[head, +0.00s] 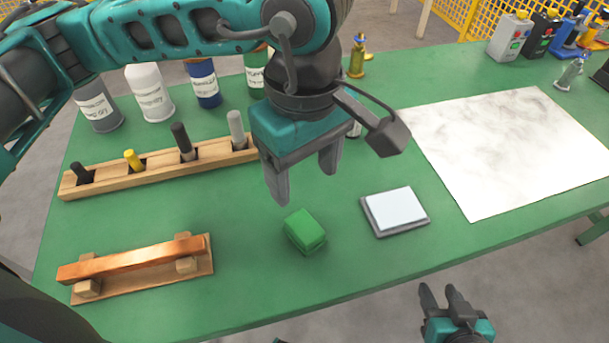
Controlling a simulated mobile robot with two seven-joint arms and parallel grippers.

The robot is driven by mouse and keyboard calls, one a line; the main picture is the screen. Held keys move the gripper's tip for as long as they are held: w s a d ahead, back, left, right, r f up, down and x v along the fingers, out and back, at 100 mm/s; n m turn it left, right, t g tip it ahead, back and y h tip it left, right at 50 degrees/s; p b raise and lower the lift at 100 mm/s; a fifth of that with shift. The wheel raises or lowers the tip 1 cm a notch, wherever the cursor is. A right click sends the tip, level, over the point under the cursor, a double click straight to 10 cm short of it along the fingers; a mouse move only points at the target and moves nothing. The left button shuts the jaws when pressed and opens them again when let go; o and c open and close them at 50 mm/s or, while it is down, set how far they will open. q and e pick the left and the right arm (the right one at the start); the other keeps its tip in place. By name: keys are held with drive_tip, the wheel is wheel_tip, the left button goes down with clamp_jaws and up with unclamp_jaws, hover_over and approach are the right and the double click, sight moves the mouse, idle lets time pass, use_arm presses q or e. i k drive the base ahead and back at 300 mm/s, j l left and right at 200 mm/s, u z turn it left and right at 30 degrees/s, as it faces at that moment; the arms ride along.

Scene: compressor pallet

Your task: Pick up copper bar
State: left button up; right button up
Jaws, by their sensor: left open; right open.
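The copper bar (135,259) lies across two small wooden blocks on a wooden stand (145,278) at the table's front left. It is long, orange-brown and fully in view on its upper side. My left gripper (306,186) is open and empty, pointing down over the middle of the table, to the right of and farther back than the bar. My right gripper (440,291) is open at the bottom right, in front of the table's near edge and far from the bar.
A green block (305,231) and a grey-white pad (396,210) lie near my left gripper. A wooden rack (115,179) with upright tools stands behind the bar, with several bottles (150,92) beyond. A large stained sheet (510,145) covers the right side. Green tabletop is clear around the stand.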

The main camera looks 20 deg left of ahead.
sight(157, 254)
drive_tip(key=k+l, duration=0.2)
drive_tip(key=k, duration=0.3)
drive_tip(key=k+l, duration=0.2)
drive_tip(key=k, duration=0.25)
